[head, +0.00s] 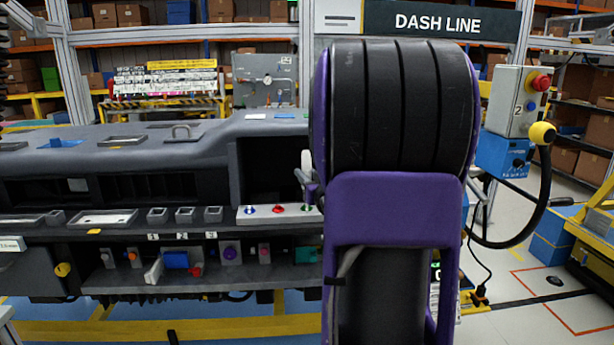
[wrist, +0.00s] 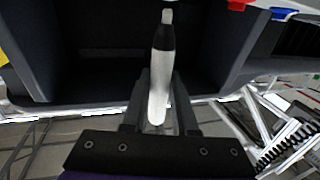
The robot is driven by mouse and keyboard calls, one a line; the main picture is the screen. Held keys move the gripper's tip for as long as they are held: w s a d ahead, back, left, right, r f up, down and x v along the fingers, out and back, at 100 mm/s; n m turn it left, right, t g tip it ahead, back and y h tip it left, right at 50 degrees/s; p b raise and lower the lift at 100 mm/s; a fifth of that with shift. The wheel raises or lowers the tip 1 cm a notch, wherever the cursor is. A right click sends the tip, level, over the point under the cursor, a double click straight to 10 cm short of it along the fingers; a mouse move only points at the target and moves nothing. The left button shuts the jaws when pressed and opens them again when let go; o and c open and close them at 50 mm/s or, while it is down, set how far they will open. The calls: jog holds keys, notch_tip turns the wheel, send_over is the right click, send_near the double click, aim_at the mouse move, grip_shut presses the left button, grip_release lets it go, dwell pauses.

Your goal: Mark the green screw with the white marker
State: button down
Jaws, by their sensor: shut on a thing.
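The green screw (head: 306,207) is at the right end of a pale strip on the dashboard ledge, just left of my arm in the head view. I do not see it in the wrist view. The white marker (wrist: 159,85) has a white body, a black band and a pale tip. My gripper (wrist: 159,112) is shut on its lower body, and the tip points away from the gripper. In the head view my arm hides most of the gripper; a small grey and white part shows just above the green screw.
A red screw (head: 278,208) and a blue screw (head: 250,209) sit left of the green one on the strip. In the wrist view, dark dashboard walls and an open recess (wrist: 110,75) surround the marker. Small parts fill the lower shelf.

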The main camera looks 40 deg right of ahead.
aim_at(308, 159)
jog(key=shift+r+p, duration=1.2)
jog(key=shift+r, duration=0.95)
